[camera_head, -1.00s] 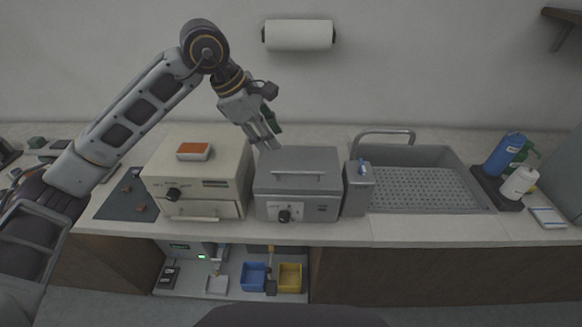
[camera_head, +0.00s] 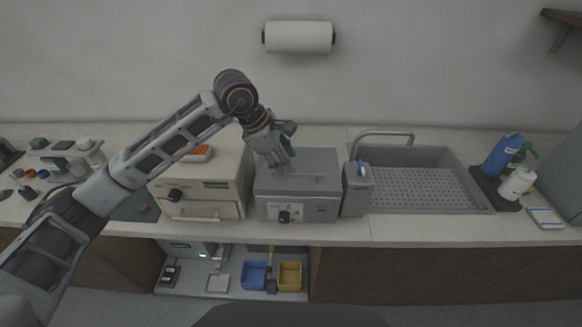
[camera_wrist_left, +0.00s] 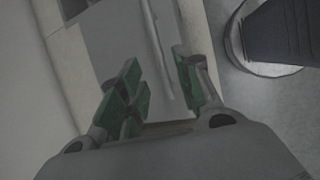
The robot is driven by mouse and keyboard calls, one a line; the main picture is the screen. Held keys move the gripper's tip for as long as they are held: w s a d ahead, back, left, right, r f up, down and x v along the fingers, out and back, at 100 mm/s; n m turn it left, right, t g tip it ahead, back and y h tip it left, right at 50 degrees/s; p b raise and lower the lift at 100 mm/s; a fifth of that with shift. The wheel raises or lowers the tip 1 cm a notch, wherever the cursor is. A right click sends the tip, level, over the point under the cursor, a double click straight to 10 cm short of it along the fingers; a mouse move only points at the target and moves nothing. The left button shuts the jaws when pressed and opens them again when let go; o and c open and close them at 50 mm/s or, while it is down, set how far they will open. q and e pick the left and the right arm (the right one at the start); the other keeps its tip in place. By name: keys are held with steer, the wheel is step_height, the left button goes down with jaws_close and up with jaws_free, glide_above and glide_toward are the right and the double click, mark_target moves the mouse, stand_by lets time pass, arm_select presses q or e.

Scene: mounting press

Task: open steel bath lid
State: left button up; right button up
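The steel bath (camera_head: 318,208) is a grey metal box on the counter with a dial on its front. Its flat lid (camera_head: 325,163) looks shut and has a thin bar handle (camera_head: 308,179) on top. My left gripper (camera_head: 285,169) is over the lid's left part, near the left end of the handle. In the left wrist view my left gripper (camera_wrist_left: 158,92) has its green-padded fingers apart. A thin pale bar, likely the handle (camera_wrist_left: 160,45), shows between and beyond them. I cannot tell whether the fingers touch the lid. My right gripper is not in view.
A beige oven-like box (camera_head: 222,180) stands close left of the bath, with an orange-topped box (camera_head: 199,153) on it. A grey holder (camera_head: 357,192) stands against its right side, then a sink (camera_head: 474,194). A paper roll (camera_head: 298,36) hangs on the wall.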

mark_target(291, 174)
arm_select(q)
steer(key=x, duration=0.3)
steer(key=shift+f, duration=0.15)
steer(key=shift+w+d+f+p, duration=0.1)
steer(key=shift+d+f+p, duration=0.2)
steer(key=shift+f, duration=0.4)
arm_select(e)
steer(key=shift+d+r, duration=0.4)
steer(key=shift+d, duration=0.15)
arm_select(q)
steer(key=shift+c, duration=0.2)
jaws_close()
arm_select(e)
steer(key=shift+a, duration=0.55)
